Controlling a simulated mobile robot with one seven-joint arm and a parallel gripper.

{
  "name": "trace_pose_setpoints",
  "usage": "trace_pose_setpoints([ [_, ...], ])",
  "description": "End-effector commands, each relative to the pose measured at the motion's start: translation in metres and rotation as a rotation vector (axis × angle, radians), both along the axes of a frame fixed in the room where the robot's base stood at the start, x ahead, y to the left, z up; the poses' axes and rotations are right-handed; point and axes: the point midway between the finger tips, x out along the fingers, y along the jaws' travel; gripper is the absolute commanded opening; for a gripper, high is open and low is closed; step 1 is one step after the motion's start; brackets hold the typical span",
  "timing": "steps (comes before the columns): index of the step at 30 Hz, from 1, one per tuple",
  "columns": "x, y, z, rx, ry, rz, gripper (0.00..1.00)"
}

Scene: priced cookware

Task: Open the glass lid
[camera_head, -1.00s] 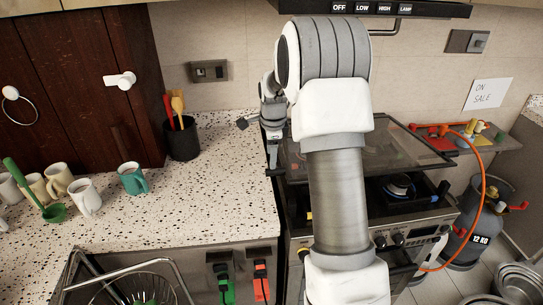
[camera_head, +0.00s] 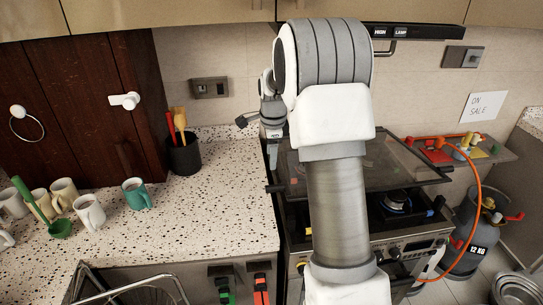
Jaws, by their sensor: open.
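The glass lid (camera_head: 408,172) is the dark see-through cover of the stove (camera_head: 410,247). It is tilted, with its front edge raised above the burners, so a gap shows under it. A burner (camera_head: 397,202) is visible below the lid's front right part. My gripper (camera_head: 272,170) is small in view at the lid's left edge, beside the counter. It is open with nothing seen in it. I cannot tell whether it touches the lid. My arm hides the middle of the lid and stove.
The speckled counter (camera_head: 215,205) lies left of the stove, with a utensil holder (camera_head: 184,155), a teal mug (camera_head: 136,194) and several pale mugs. A range hood (camera_head: 420,32) hangs above. At right, an orange hose (camera_head: 478,205) runs by a gas cylinder (camera_head: 470,240).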

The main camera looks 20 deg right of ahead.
Motion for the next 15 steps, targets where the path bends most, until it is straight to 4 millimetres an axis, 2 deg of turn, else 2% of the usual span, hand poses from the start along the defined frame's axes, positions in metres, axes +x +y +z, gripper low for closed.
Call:
trace_pose_setpoints([
  [6,0.0,0.001,0.017,-0.001,-0.002,0.001,0.63],
  [15,-0.001,0.0,0.02,0.0,-0.001,0.001,0.63],
])
